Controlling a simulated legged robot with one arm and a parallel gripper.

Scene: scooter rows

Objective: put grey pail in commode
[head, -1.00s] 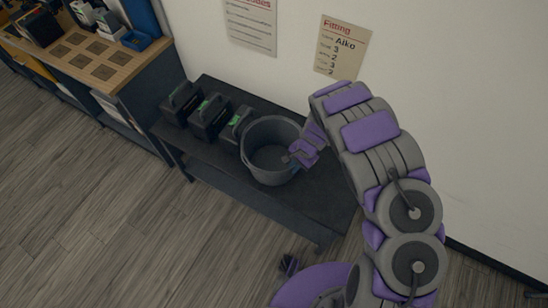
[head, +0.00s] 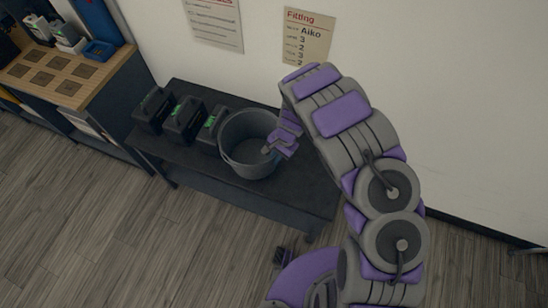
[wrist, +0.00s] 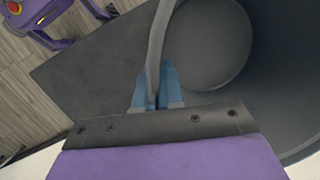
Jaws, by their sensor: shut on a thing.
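The grey pail (head: 240,157) is upright on the dark low table in the head view, at the right of a row of black battery-like boxes. My gripper (head: 272,150) is at the pail's right rim. In the wrist view my gripper (wrist: 157,88) has its blue fingertips closed on the pail's rim, with the inside of the pail (wrist: 207,45) to the right of it. I cannot tell which piece of furniture is the commode.
Several black boxes (head: 184,120) stand left of the pail on the dark table (head: 295,190). A cabinet with a wooden top (head: 68,75) is at the upper left. Papers (head: 306,36) hang on the wall. Grey floor (head: 120,230) is free in front.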

